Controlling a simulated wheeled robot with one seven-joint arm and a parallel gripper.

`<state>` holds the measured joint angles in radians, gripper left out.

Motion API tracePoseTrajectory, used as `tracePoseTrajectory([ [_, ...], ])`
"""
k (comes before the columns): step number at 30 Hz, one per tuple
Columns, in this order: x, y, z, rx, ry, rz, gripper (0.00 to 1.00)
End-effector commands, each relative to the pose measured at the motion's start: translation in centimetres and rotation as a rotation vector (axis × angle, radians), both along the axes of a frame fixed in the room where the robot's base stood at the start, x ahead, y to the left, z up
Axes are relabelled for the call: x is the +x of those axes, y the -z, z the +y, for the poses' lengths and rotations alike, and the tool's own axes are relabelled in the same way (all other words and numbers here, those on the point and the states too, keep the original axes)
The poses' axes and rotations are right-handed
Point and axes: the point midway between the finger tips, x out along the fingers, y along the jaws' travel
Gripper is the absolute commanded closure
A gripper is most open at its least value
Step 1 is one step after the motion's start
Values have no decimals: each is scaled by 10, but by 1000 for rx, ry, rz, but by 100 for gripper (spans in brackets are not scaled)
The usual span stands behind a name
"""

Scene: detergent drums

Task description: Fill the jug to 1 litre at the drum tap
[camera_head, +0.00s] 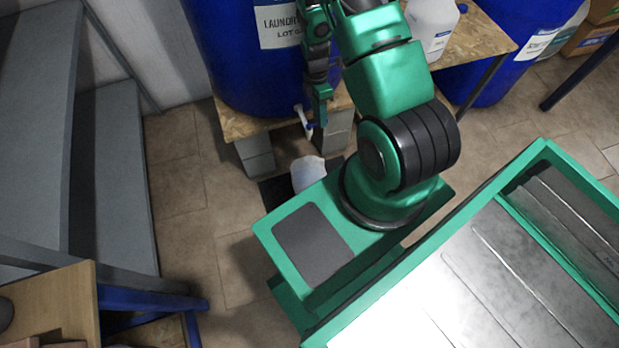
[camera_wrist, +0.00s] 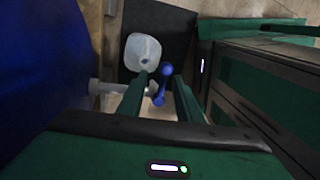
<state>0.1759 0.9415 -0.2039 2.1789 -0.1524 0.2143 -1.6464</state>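The blue drum (camera_head: 235,60) with a white laundry label stands on a chipboard stand. Its white tap (camera_head: 307,128) sticks out low at the front; in the wrist view the tap (camera_wrist: 108,88) shows with a blue lever (camera_wrist: 164,84). My gripper (camera_head: 322,110) is at the tap. In the wrist view my gripper (camera_wrist: 160,80) is open, its fingers apart with the lever between them; I cannot tell whether they touch it. The whitish translucent jug (camera_head: 307,174) stands on the floor below the tap, also seen in the wrist view (camera_wrist: 142,50). Its fill level cannot be read.
A dark mat (camera_head: 273,192) lies under the jug. Concrete blocks (camera_head: 254,155) hold up the stand. A white labelled container (camera_head: 432,22) and another blue drum (camera_head: 497,82) are at the right. Grey shelving (camera_head: 112,180) stands at the left, with clear tiled floor between.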

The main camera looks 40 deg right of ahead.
Motion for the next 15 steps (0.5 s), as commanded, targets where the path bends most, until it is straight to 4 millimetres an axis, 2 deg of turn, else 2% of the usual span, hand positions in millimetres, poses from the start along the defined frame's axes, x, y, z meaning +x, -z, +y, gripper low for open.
tracePoseTrajectory([
  [5,0,0,1,1,0,0,68],
  [7,0,0,1,1,-1,1,54],
  [8,0,0,1,1,-1,1,52],
  [15,0,0,1,1,-1,1,52],
])
